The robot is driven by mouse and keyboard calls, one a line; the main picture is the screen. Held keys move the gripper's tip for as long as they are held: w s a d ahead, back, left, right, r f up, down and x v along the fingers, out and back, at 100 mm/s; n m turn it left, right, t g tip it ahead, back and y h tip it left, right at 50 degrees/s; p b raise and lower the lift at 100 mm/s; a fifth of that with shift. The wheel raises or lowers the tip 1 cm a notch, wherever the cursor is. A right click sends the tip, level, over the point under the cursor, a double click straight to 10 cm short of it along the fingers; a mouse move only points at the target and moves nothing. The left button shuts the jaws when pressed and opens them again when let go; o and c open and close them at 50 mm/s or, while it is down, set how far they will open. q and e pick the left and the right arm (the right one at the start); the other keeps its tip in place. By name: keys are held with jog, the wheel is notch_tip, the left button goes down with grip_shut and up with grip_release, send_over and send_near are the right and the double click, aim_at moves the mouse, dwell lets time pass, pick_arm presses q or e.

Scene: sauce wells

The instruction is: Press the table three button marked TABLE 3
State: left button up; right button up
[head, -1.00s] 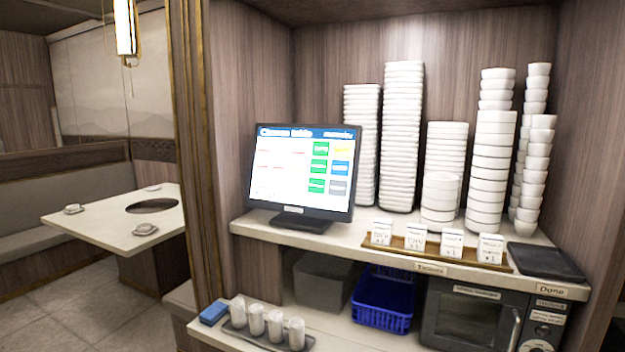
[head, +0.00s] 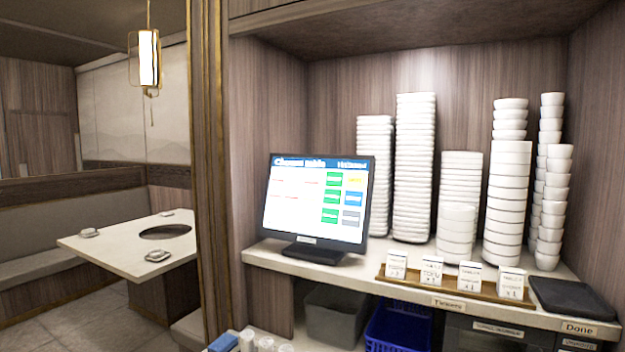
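A monitor (head: 316,203) stands on the counter shelf, its screen lit with a blue header that seems to read "Choose table". The right part of the screen has several coloured buttons: green (head: 331,197), yellow (head: 355,181), blue (head: 353,198) and grey (head: 351,217). Their labels are too small to read, so I cannot tell which one is marked TABLE 3. Neither of my grippers shows in the head view.
Stacks of white bowls and plates (head: 415,165) stand right of the monitor. Small labelled cards on a wooden tray (head: 425,286) and a black tray (head: 570,298) line the shelf's front. A blue basket (head: 398,330) is below. A dining table (head: 110,246) stands left beyond the post.

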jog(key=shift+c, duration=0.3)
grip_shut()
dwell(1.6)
